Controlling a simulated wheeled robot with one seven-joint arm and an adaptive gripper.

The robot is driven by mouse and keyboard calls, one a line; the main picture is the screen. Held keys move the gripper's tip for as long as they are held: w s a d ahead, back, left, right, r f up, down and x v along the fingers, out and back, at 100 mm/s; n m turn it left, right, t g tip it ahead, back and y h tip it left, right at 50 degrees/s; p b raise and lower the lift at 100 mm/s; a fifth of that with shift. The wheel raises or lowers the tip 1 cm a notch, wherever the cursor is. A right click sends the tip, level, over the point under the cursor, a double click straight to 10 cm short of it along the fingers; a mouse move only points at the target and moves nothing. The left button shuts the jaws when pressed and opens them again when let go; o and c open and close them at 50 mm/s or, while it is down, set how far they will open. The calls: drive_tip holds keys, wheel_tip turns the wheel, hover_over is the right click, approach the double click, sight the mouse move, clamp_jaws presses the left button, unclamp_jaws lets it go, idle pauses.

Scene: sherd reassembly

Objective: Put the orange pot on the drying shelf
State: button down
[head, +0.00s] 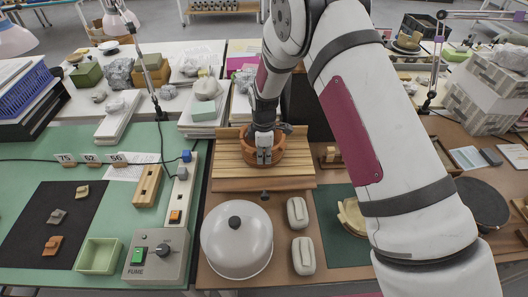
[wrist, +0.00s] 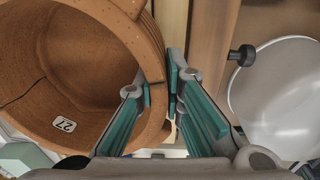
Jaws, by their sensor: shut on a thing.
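The orange pot (head: 277,157) is at the wooden slatted drying shelf (head: 235,183) in the head view; I cannot tell if it rests on the slats or hangs just above them. My gripper (head: 264,157) comes down over the pot and hides part of it. In the wrist view, the pot (wrist: 95,60) fills the left side, with dark crack lines and a white label reading 27. My gripper (wrist: 160,92) is shut on the pot's wall, one finger inside and one outside. A strip of the shelf (wrist: 172,25) shows beside the pot.
A grey fume control box (head: 156,256) and a power strip (head: 180,195) are to the left.

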drive_tip(key=shift+w, duration=0.1)
drive_tip(key=c, duration=1.7)
unclamp_jaws()
drive_tip(key=shift+f, duration=0.1)
drive_tip(key=r, duration=0.4)
drive_tip(key=r+b, duration=0.1)
drive_tip(key=r, duration=0.7)
drive_tip(key=shift+s+r+b, duration=0.2)
drive_tip(key=shift+s+b, duration=0.1)
drive_tip(key=s+d+r+m+t, duration=0.1)
drive_tip(key=s+d+r+m, duration=0.4)
drive_tip(key=r, duration=0.5)
drive_tip(key=s+d+r+m+t, duration=0.2)
drive_tip(key=s+d+r+m, duration=0.3)
drive_tip(key=s+r, duration=0.4)
drive_tip(key=s+d+r+m, duration=0.1)
drive_tip(key=s+d+m, duration=0.1)
drive_tip(key=s, duration=0.3)
drive_tip(key=s+d+r+m+t, duration=0.1)
drive_tip(key=s+d+r+m, duration=0.1)
drive_tip(key=s, duration=0.4)
drive_tip(key=s+d+r+m+t, duration=0.1)
drive_tip(key=s+d+r+m, duration=0.1)
drive_tip(key=s+m, duration=0.2)
drive_tip(key=shift+s+d, duration=0.35)
drive_tip(key=shift+s, duration=0.55)
